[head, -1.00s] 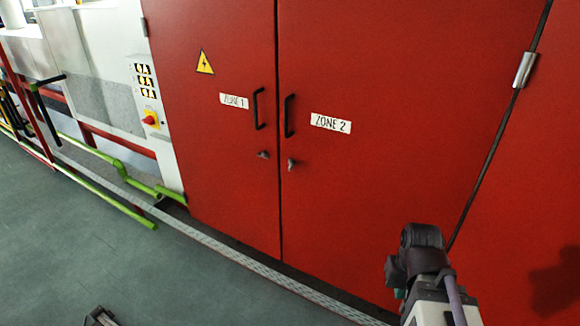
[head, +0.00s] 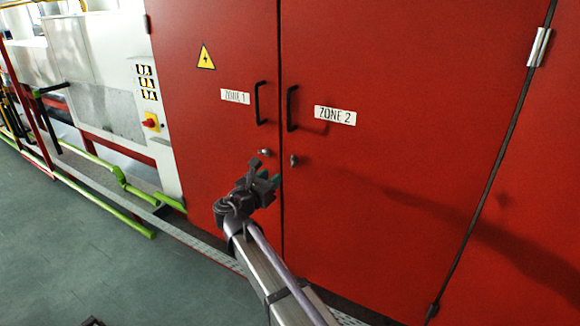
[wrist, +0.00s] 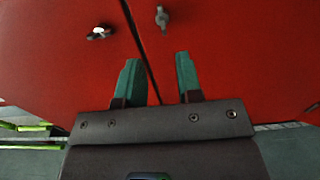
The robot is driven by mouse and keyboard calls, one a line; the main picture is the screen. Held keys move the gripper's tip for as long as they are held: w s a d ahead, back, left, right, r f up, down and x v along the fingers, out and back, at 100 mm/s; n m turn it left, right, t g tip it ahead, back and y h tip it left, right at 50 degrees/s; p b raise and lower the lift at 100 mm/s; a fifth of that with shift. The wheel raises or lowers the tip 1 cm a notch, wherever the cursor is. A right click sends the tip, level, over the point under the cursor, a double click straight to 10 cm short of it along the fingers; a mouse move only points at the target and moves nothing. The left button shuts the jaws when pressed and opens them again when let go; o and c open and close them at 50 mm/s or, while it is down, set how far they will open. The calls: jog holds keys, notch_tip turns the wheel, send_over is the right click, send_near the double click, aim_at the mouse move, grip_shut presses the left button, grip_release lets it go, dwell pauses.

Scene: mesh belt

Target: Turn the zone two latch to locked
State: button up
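The zone two latch (head: 293,160) is a small grey knob on the red right door, below the black handle and the "ZONE 2" label (head: 335,115). It looks roughly upright, and it also shows upright in the wrist view (wrist: 162,18), beyond the fingertips and between them in line. My gripper (head: 268,177) is in front of the doors, just below and left of that latch. In the wrist view its two green-tipped fingers (wrist: 158,72) are apart with nothing between them. The gripper does not appear to touch the latch.
The zone one latch (wrist: 100,32) sits turned sideways on the left door, close to the left finger. Black handles (head: 292,108) stand out above the latches. Green pipes (head: 120,178) and a red-knobbed switch panel (head: 150,122) are to the left.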

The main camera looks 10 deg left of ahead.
aim_at(293, 161)
jog(key=x, duration=1.1)
jog(key=shift+d, duration=0.1)
jog(key=shift+s, duration=0.1)
grip_shut()
